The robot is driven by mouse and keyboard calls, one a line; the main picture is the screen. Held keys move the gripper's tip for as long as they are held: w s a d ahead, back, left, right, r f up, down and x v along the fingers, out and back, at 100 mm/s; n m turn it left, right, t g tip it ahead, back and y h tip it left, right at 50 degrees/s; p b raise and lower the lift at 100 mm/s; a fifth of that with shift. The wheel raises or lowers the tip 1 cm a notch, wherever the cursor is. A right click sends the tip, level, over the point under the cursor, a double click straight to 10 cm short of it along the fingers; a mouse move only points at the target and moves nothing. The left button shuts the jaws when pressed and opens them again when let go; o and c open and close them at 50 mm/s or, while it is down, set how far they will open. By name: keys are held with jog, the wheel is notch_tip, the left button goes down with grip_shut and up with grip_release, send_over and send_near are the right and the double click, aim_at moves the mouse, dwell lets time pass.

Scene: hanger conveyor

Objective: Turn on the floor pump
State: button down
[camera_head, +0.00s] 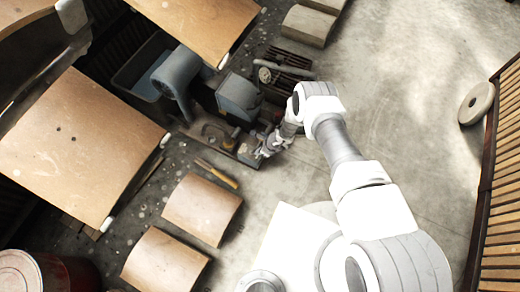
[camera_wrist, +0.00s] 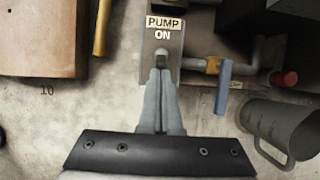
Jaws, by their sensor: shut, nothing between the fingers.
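In the wrist view a grey metal plate (camera_wrist: 149,45) carries a label (camera_wrist: 164,23) reading PUMP, with ON below it. A small rounded switch lever (camera_wrist: 162,54) stands on the plate just under the word ON. My gripper (camera_wrist: 161,72) is shut and empty, with its fingertips at the lower end of the lever. I cannot tell whether they touch it; the tips partly hide it. In the head view my gripper (camera_head: 262,153) is low at the near side of the floor pump (camera_head: 240,97), a grey-blue machine on the floor. The switch is too small to make out there.
In the wrist view a pipe with a blue valve handle (camera_wrist: 223,88), a red knob (camera_wrist: 288,79) and a metal jug (camera_wrist: 284,128) lie right of my gripper. A curved wooden panel (camera_wrist: 42,45) and a yellow handle (camera_wrist: 102,28) lie left. Open floor (camera_head: 420,110) extends right.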

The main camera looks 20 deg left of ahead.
jog(key=shift+a+r, duration=0.2)
jog(key=shift+a, duration=0.05)
jog(key=shift+w+a+r+p, duration=0.1)
jog(key=shift+a+r+p, duration=0.2)
jog(key=shift+a+p, duration=0.3)
jog(key=shift+a, duration=0.1)
jog(key=shift+r+p, duration=0.8)
